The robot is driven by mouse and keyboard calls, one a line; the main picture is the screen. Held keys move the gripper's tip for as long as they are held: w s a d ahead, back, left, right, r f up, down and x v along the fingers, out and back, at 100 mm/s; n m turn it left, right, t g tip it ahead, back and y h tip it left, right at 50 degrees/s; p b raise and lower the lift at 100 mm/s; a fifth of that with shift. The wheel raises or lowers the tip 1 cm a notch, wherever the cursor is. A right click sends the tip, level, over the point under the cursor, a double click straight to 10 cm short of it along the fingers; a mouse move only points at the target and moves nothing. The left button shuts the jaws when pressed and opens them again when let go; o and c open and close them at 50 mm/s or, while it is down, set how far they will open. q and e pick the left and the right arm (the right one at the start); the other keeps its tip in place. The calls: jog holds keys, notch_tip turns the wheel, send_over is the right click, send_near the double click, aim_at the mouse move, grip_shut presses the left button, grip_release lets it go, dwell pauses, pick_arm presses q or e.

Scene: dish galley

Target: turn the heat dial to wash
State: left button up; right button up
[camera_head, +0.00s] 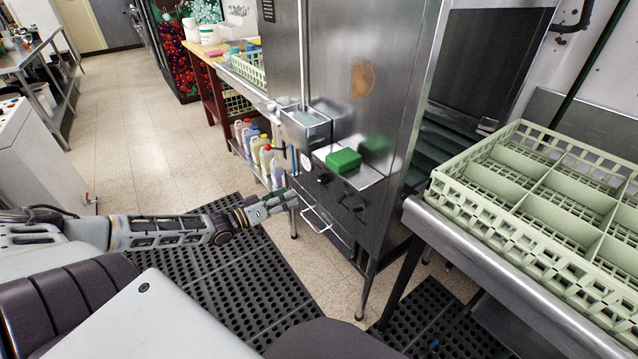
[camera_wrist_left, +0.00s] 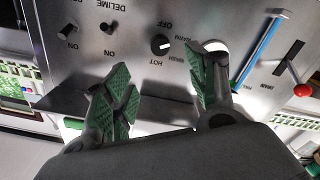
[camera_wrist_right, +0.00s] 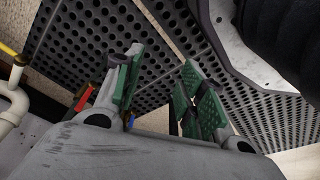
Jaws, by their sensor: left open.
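The heat dial (camera_wrist_left: 160,45) is a round black knob on the steel front panel, upside down in the left wrist view. Labels around it include OFF and HOT; another looks like WASH, but the small print is hard to read. A white mark shows on the knob's right side in that view. In the head view the dial (camera_head: 323,179) is small and dark. My left gripper (camera_wrist_left: 163,88) is open and empty, its green-padded fingers apart, below the dial in the wrist view and not touching it. My right gripper (camera_wrist_right: 160,85) is open and empty above black floor matting.
Two other black knobs (camera_wrist_left: 67,30) (camera_wrist_left: 107,28) share the panel. A gauge (camera_head: 306,160) and a blue tube (camera_wrist_left: 258,52) are beside the dial. A green block (camera_head: 343,160) lies on a ledge above. A handle (camera_head: 316,219) projects below. A rack (camera_head: 480,205) stands right.

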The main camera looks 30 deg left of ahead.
aim_at(321, 181)
pick_arm(q)
jog(key=shift+b+x, duration=2.6)
jog(key=shift+x, duration=2.4)
jog(key=shift+w+d, duration=0.2)
jog(key=shift+w, duration=0.1)
jog(key=shift+w+d+b, duration=0.1)
jog(key=shift+w+b, duration=0.25)
jog(key=shift+w, duration=0.05)
jog(key=shift+b+x, duration=0.3)
jog(key=shift+x, duration=0.65)
pick_arm(e)
jog(key=w+a+r+y, duration=0.1)
jog(key=w+a+r, duration=0.1)
jog(key=r, duration=1.1)
jog(key=shift+a+r+t, duration=0.3)
jog(key=shift+a+r, duration=0.05)
jog(key=shift+a, duration=0.25)
pick_arm(q)
jog(key=shift+c, duration=0.5)
pick_arm(e)
jog(key=shift+s+f, duration=0.1)
pick_arm(q)
jog(key=c, duration=0.9)
